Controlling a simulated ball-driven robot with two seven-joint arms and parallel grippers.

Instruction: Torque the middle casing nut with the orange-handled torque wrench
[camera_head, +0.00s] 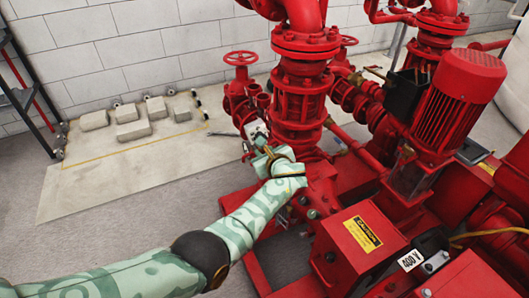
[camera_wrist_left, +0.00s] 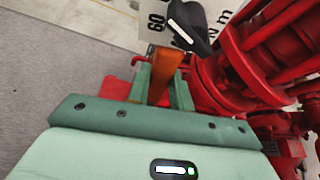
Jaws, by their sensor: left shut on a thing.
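My left gripper (camera_head: 262,154) is beside the red pump casing (camera_head: 322,190). In the left wrist view, the green fingers (camera_wrist_left: 162,84) are shut on the orange handle (camera_wrist_left: 166,72) of the torque wrench. The handle points away from the palm, and its far end is cut off or hidden. A white panel (camera_wrist_left: 154,20) marked "60" and "N m" shows behind the handle, with a black piece (camera_wrist_left: 190,26) in front. In the head view, the arm and hand hide most of the wrench. Several bolts or nuts (camera_head: 312,213) show on the casing; I cannot tell which is the middle one.
A red vertical pipe with flanges (camera_head: 303,95) rises behind the gripper, with a handwheel valve (camera_head: 241,58) to its left. A red box with a yellow caution label (camera_head: 362,233) stands at right. Concrete blocks (camera_head: 133,130) lie on a pale slab.

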